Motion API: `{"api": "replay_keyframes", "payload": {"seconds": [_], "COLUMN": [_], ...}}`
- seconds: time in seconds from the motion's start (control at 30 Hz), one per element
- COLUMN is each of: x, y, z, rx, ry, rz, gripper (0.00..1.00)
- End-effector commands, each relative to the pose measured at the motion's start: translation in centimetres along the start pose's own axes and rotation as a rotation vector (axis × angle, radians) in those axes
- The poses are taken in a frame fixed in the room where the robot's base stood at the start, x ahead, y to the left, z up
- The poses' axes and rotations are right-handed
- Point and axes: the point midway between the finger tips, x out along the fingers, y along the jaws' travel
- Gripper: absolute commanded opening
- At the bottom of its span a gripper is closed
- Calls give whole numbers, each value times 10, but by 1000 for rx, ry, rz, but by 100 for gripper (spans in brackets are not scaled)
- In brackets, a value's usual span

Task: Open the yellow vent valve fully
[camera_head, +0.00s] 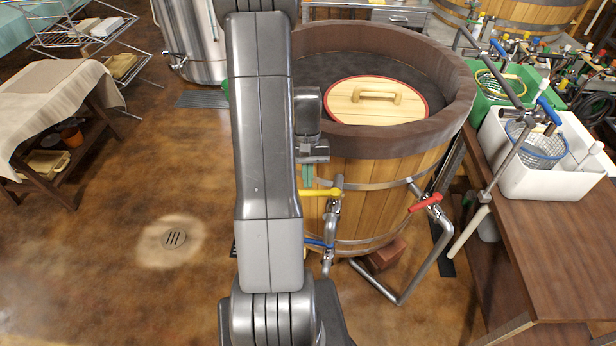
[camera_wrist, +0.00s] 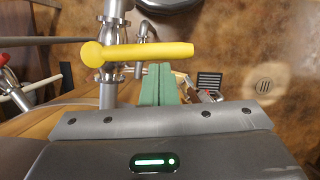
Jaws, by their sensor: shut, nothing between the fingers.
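The yellow vent valve handle (camera_head: 320,192) sits on a metal pipe at the front of the wooden vat. It lies crosswise to the pipe and also shows near the top of the wrist view (camera_wrist: 150,52). My gripper (camera_head: 307,180) hangs beside the vat, just above the handle's left end. In the wrist view its green fingers (camera_wrist: 158,72) are together, empty, and reach close to the handle's free half. I cannot tell whether they touch it.
A red-handled valve (camera_head: 425,202) is right of the yellow one, and a blue handle (camera_head: 318,243) is below it. The vat (camera_head: 400,165) carries a round wooden lid (camera_head: 350,108). A brown table (camera_head: 545,240) stands at the right. Floor at the left is clear around a drain (camera_head: 174,239).

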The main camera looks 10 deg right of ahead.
Motion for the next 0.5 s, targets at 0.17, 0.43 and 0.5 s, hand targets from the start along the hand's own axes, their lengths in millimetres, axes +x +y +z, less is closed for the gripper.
{"api": "replay_keyframes", "payload": {"seconds": [0.17, 0.43, 0.5], "x": [1, 4, 4], "y": [-1, -3, -4], "z": [2, 7, 10], "rx": [-23, -87, -120], "ry": [-2, -4, -3], "rz": [6, 26, 36], "gripper": [0, 0, 0]}}
